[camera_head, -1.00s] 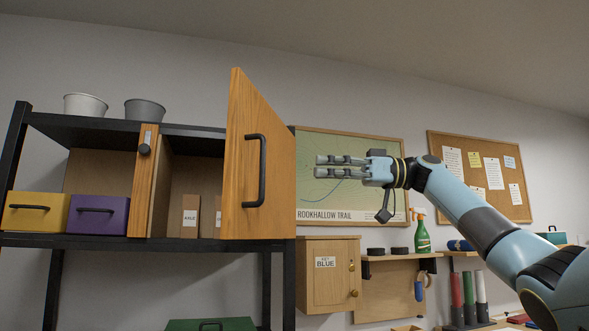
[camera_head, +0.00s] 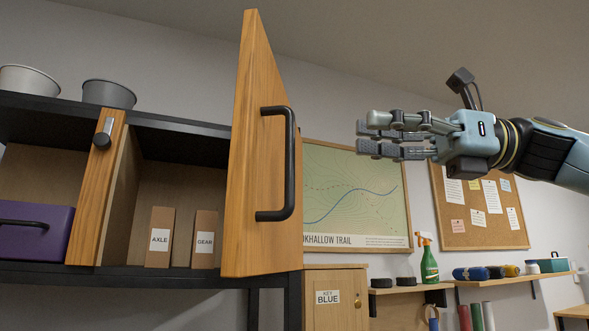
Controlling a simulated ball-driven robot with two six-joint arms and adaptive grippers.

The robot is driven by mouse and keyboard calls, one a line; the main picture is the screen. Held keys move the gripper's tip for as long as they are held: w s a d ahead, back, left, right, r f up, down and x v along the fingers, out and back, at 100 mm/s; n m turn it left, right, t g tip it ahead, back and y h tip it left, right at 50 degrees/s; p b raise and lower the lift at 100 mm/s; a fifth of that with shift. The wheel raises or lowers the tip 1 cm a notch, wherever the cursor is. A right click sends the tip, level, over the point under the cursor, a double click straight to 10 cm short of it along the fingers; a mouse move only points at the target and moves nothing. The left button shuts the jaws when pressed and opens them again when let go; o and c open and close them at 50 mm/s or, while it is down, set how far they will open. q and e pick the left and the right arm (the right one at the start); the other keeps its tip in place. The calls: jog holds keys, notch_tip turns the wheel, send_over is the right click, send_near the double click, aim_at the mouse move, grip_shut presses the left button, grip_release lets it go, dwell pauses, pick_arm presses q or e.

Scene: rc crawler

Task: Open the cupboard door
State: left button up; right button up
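The wooden cupboard door (camera_head: 247,190) stands swung out toward me, with its black bar handle (camera_head: 289,165) on the face at right. The cupboard's inside (camera_head: 190,186) shows to the left of the door and holds two small boxes, labelled AXLE (camera_head: 160,238) and GEAR (camera_head: 205,240). My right gripper (camera_head: 366,136) is in the air to the right of the door, fingers pointing left. It is apart from the handle, empty, with a gap between its fingers. My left gripper is out of view.
A dark latch (camera_head: 103,134) sits on the cupboard's left post. A purple drawer (camera_head: 34,228) is at left, and buckets (camera_head: 109,94) stand on top. A small KEY BLUE cabinet (camera_head: 336,298) and a green spray bottle (camera_head: 428,262) are at lower right, below my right arm.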

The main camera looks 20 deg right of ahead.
notch_tip(320, 180, down, 3)
pick_arm(q)
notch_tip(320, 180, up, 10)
jog(key=p, duration=1)
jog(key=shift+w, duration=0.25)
pick_arm(e)
jog(key=h, duration=0.1)
send_over(289, 202)
jog(key=shift+w+d+m, duration=0.1)
jog(key=shift+w+m, duration=0.2)
jog(key=shift+m, duration=0.1)
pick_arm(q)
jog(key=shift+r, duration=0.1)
pick_arm(e)
grip_shut()
